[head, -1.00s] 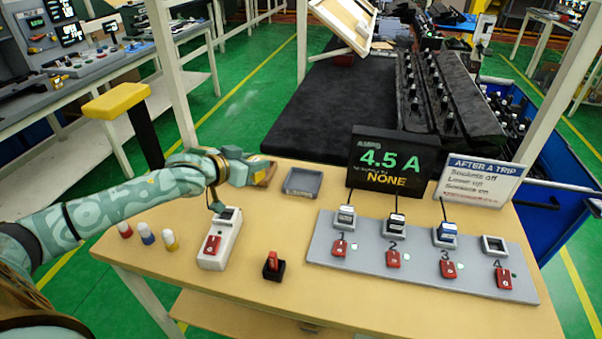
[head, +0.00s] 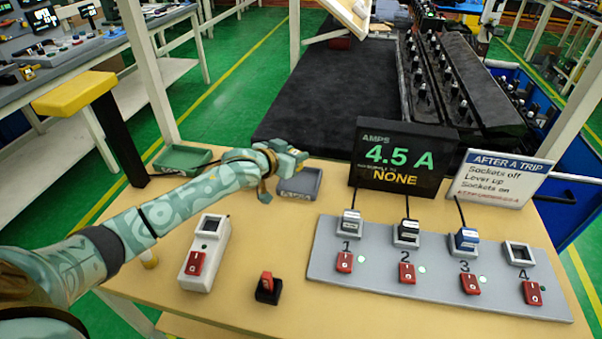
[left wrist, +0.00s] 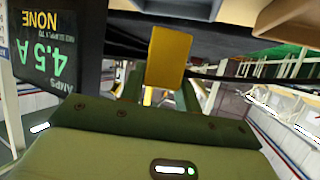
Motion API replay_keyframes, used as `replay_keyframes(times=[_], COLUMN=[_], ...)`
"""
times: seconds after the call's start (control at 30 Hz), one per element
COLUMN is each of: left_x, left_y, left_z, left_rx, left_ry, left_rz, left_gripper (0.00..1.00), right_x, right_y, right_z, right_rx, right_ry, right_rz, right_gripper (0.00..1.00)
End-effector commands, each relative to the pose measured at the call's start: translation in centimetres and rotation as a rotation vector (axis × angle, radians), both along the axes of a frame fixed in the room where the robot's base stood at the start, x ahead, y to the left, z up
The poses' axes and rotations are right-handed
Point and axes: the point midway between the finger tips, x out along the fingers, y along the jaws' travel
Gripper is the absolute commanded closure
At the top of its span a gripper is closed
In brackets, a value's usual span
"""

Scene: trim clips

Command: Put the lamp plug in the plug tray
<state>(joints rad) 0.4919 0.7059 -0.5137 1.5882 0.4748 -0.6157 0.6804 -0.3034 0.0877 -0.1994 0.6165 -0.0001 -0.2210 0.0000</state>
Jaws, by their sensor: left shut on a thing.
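My left gripper (head: 296,156) is shut on a yellow block, which I take to be the lamp plug; it shows between the two fingers in the left wrist view (left wrist: 167,57). No label on it can be read. I cannot tell the height between block and tray. My right gripper is not in view.
A white switch box (head: 205,262) and a red switch on a black base (head: 268,288) stand in front. A grey socket board (head: 440,288) with three corded plugs is at right, below the amps display (head: 400,158). A green tray (head: 182,159) lies at the back left.

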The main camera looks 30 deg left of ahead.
Motion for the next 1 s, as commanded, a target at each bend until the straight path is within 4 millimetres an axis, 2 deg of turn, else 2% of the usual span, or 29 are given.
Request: replay_keyframes(times=[0.03,0.27,0.43,0.77,0.8,0.87,1.0], left_x=[0.3,1.2,1.2,1.2,1.2,1.2,1.2], left_y=[-0.3,-1.2,-1.3,-1.3,-1.3,-1.3,-1.3], left_z=[-0.8,-2.2,-5.3,-5.3,-5.4,-5.3,-5.3], left_rx=[-0.001,-0.001,0.000,0.000,0.000,0.000,0.000], left_ry=[0.001,0.000,0.004,0.000,0.001,0.000,0.000], left_rz=[-0.001,0.000,0.000,0.000,0.000,0.000,0.000], left_gripper=[0.91,0.91,0.91,0.91,0.65,0.48,0.46], right_x=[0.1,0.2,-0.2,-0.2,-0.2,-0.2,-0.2], right_y=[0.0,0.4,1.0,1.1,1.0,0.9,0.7], right_z=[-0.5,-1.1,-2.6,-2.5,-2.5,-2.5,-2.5], right_rx=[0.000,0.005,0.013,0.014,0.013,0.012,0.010], right_ry=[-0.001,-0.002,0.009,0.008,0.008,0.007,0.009], right_rz=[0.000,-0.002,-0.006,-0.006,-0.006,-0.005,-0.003], right_gripper=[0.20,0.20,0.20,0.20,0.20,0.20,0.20])
